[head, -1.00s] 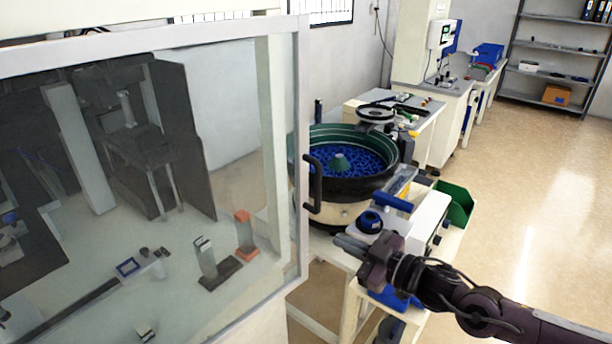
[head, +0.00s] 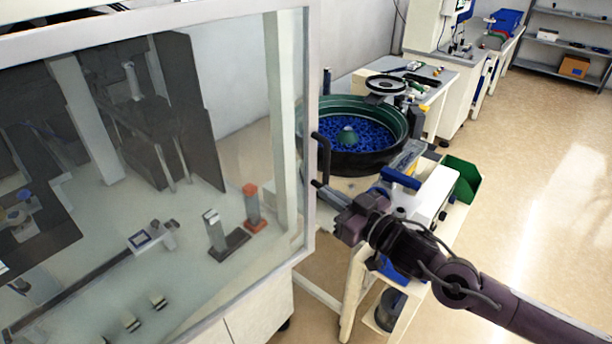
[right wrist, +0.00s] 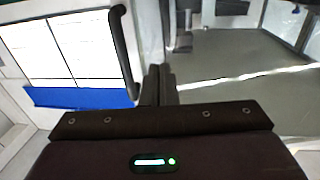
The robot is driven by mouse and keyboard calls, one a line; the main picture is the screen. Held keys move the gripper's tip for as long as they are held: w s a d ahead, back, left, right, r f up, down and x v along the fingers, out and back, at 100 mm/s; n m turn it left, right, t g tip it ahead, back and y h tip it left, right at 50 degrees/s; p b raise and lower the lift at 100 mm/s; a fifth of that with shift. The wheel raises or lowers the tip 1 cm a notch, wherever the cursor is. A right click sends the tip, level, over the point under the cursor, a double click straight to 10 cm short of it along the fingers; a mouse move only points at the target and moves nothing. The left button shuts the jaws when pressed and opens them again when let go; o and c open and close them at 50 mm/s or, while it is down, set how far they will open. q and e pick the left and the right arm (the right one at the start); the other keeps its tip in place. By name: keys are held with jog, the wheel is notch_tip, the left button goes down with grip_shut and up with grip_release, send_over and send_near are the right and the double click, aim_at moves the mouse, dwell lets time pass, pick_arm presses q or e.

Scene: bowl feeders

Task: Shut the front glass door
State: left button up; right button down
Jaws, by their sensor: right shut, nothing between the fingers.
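The front glass door (head: 262,120), a clear pane in a pale grey frame, stands large at the left of the head view. Its black bar handle (head: 322,158) is on the right edge of the frame. The handle also shows in the right wrist view (right wrist: 123,50), to the left of the fingertips. My right gripper (head: 322,190) is shut and empty, its fingertips close to the lower end of the handle. I cannot tell whether they touch it. In the right wrist view the fingers (right wrist: 159,82) are together. My left gripper is not in view.
Behind the door edge is a bowl feeder (head: 360,130) with blue parts. A white unit with a blue handle (head: 400,178) and a green chute (head: 461,180) stand on a cart beside my right arm. The floor (head: 540,150) at the right is clear.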

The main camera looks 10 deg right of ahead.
aim_at(296, 172)
jog(key=p+x, duration=0.2)
jog(key=x, duration=0.5)
jog(key=shift+w+a, duration=0.2)
jog(key=shift+w, duration=0.1)
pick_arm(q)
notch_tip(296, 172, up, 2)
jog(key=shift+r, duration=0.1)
